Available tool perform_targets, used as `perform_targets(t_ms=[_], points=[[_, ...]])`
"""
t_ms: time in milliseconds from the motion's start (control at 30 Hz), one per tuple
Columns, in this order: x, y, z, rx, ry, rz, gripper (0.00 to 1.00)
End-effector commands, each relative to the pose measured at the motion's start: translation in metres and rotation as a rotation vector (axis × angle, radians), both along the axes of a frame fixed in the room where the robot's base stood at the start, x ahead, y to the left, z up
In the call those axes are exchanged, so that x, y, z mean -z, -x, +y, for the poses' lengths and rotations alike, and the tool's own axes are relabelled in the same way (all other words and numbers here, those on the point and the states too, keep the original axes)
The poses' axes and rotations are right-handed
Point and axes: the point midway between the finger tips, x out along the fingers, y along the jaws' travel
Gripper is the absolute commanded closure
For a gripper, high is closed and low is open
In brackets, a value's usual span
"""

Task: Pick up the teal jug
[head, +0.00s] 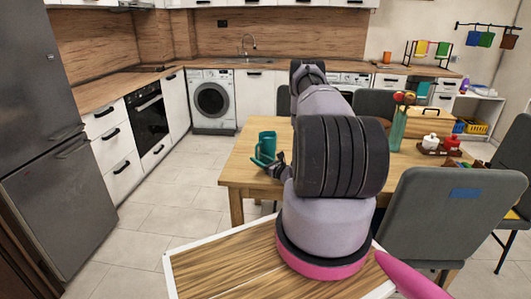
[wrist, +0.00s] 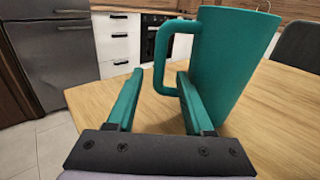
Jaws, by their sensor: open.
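The teal jug (head: 267,143) stands upright near the left end of the wooden table (head: 236,179). In the wrist view the jug (wrist: 232,62) fills the upper right, its handle (wrist: 160,62) facing left. My gripper (wrist: 157,92) is open, with two teal fingers pointing forward. The handle's outer bar appears between the fingertips, and the right fingertip overlaps the handle's opening. I cannot tell whether either finger touches it. In the head view my gripper (head: 264,164) is beside the jug's lower part, partly hidden by my arm.
Grey chairs stand around the table, one (head: 450,215) at the near right. A tall green container (head: 397,130) and a small tray (head: 430,150) with red and white pots sit further right. A grey fridge (head: 40,130) stands left. The tabletop's near left is clear.

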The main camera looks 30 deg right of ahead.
Motion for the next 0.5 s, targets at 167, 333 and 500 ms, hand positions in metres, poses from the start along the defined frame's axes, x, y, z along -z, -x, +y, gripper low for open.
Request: perform_targets(t_ms=[167, 333, 500], points=[[-0.002, -0.023, 0.009, -0.004, 0.001, -0.002, 0.48], [-0.003, -0.044, 0.014, -0.002, 0.001, -0.002, 0.48], [-0.003, -0.049, 0.015, -0.002, 0.001, 0.000, 0.48]])
